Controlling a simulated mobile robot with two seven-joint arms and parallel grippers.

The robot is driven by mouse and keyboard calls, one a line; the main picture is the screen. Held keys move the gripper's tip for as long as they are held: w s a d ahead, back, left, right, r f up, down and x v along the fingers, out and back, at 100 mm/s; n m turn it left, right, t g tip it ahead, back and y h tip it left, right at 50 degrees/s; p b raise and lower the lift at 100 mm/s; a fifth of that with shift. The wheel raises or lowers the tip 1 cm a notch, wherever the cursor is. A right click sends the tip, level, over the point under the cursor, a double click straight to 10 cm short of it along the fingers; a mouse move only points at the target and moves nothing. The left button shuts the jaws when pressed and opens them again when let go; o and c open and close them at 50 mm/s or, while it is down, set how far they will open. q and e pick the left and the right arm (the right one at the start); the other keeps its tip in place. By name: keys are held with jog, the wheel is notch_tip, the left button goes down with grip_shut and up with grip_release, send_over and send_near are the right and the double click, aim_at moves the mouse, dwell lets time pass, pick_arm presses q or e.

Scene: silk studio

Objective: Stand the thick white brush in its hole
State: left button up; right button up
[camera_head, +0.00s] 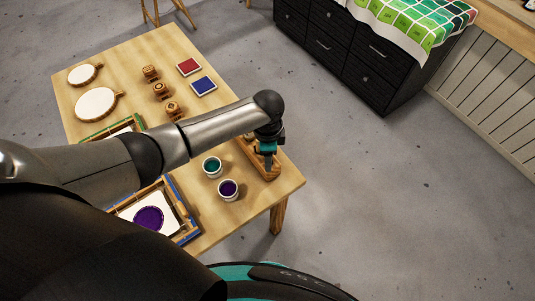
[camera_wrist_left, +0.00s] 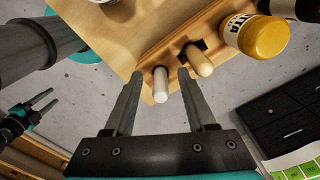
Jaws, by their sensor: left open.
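The wooden brush holder (camera_wrist_left: 185,38) is at the table's near right corner; it also shows in the head view (camera_head: 270,174). The thick white brush (camera_wrist_left: 161,86) shows as a white handle rising from the holder; its lower end and hole are hidden. My left gripper (camera_wrist_left: 159,74) is open, its fingers either side of the white handle, with no clear contact. In the head view the left gripper (camera_head: 268,156) is over the holder. A wooden-handled brush (camera_wrist_left: 198,62) leans at a dark square slot beside it, near the right finger. My right gripper (camera_wrist_left: 42,103) shows at the far left, fingers apart and empty.
Two cups, teal (camera_head: 212,166) and purple (camera_head: 228,189), stand left of the holder. A framed screen (camera_head: 183,225) lies at the near side. Wooden stamps (camera_head: 160,91) and ink pads (camera_head: 203,86) are farther back.

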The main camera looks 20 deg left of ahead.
pick_arm(q)
notch_tip(320, 180, up, 15)
jog(key=p, duration=0.2)
jog(key=shift+r, duration=0.15)
dwell(0.3)
dwell(0.6)
